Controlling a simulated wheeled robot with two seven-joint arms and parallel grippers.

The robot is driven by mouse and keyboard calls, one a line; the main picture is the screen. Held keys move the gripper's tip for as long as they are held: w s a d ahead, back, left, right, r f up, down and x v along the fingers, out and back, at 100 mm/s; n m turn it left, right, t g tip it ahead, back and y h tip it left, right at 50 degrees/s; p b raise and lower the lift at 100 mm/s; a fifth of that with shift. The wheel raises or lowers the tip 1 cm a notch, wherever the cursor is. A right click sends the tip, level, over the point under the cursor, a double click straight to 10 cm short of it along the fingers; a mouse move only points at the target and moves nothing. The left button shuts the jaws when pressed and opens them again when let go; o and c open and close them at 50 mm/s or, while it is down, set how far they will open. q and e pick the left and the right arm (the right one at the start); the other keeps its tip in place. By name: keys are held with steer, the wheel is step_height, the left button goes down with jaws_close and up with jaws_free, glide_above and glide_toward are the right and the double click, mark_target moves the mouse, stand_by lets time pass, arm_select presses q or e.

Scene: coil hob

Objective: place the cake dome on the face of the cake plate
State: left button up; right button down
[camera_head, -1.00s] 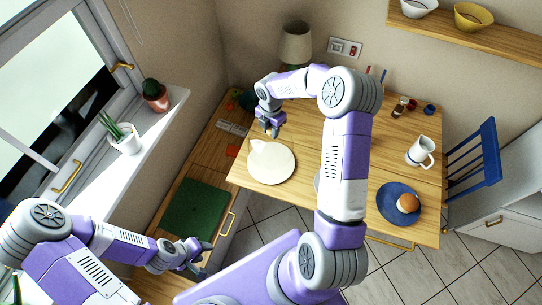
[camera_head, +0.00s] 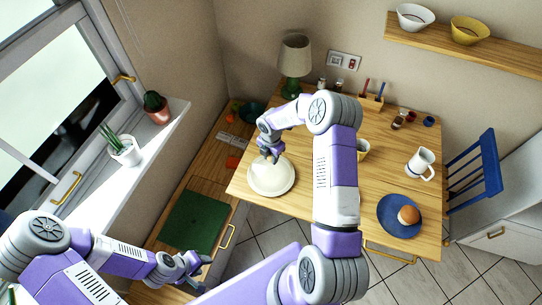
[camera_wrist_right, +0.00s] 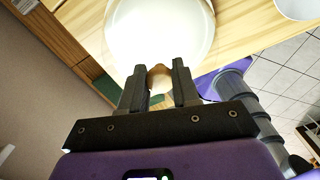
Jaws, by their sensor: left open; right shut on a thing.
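The cake plate (camera_head: 284,187) is a round cream-white disc with a raised rim, near the left corner of the wooden table. My right gripper (camera_head: 270,156) is over its far part. In the right wrist view the gripper (camera_wrist_right: 158,76) is shut on a small brown knob (camera_wrist_right: 158,69), which looks like the top of the cake dome. The dome's body is hard to make out against the white plate (camera_wrist_right: 150,25). I cannot tell whether it touches the plate. My left gripper (camera_head: 200,264) is open and empty near the green board, far from the plate.
The table (camera_head: 380,150) also holds a green lamp (camera_head: 295,60), a white jug (camera_head: 419,164), and a blue plate (camera_head: 390,223) with a bun (camera_head: 408,215). A green board (camera_head: 195,220) lies on the left counter. My right arm hides the table's middle.

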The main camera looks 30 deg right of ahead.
steer(key=c, duration=0.8)
jaws_free()
steer(key=shift+f, duration=0.1)
steer(key=shift+r, duration=0.35)
step_height(320, 180, up, 11)
steer(key=s+a+f+m+y, duration=0.2)
steer(key=s+a+f+m, duration=0.35)
steer(key=a, duration=0.25)
steer(key=s+a+f+m+y, duration=0.2)
steer(key=s+a+f+m, duration=0.3)
steer(key=a+f+m, duration=0.25)
steer(key=s+a+f+m, duration=0.1)
steer(key=s+m, duration=0.3)
steer(key=s+a+f+m, duration=0.1)
steer(key=s+a+m, duration=0.1)
steer(key=s+m, duration=0.2)
steer(key=s+a+f+m, duration=0.1)
steer(key=s+m, duration=0.3)
steer(key=shift+a+f+t, duration=0.25)
steer(key=shift+t, duration=0.05)
